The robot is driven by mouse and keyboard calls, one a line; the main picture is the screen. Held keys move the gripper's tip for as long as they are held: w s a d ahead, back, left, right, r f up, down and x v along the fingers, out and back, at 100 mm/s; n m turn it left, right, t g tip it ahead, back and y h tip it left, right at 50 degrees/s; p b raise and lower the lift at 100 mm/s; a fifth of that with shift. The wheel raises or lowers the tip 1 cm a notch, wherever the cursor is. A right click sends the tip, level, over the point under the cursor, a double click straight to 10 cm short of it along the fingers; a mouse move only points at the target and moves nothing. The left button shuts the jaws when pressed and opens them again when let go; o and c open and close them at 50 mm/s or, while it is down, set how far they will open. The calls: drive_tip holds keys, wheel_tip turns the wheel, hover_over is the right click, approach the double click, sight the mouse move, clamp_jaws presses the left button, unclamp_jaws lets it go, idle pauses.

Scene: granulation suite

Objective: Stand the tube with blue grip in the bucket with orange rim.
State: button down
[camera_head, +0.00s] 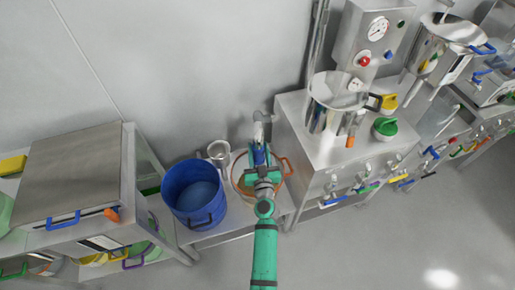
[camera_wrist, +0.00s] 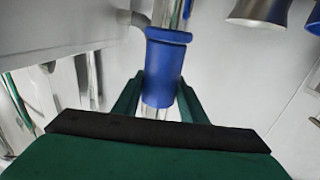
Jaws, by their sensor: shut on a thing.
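My gripper (camera_head: 260,166) is shut on the tube's blue grip (camera_wrist: 165,70). The wrist view shows the blue grip upright in that picture between the green fingers, with clear shaft above and below it. In the head view, the tube with blue grip (camera_head: 259,154) is small and partly covered by my gripper. The bucket with orange rim (camera_head: 236,178) stands on a low bench below my gripper, with an orange handle at its right. My gripper and arm hide much of its opening. I cannot tell whether the tube's lower end is inside the bucket.
A large blue bucket (camera_head: 193,198) and a small metal vessel (camera_head: 219,152) stand to the left. A metal cabinet (camera_head: 335,145) with a steel pot (camera_head: 330,100) is close on the right. A metal-topped unit (camera_head: 75,175) is at far left. Floor is free at lower right.

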drive_tip(key=shift+r, duration=0.1)
drive_tip(key=c, duration=1)
unclamp_jaws()
drive_tip(key=shift+s+d, duration=0.2)
drive_tip(key=shift+s, duration=1.6)
drive_tip(key=shift+s+d, duration=0.25)
drive_tip(key=shift+s, duration=1.5)
drive_tip(key=shift+s+d, duration=0.2)
drive_tip(key=shift+s, duration=1.6)
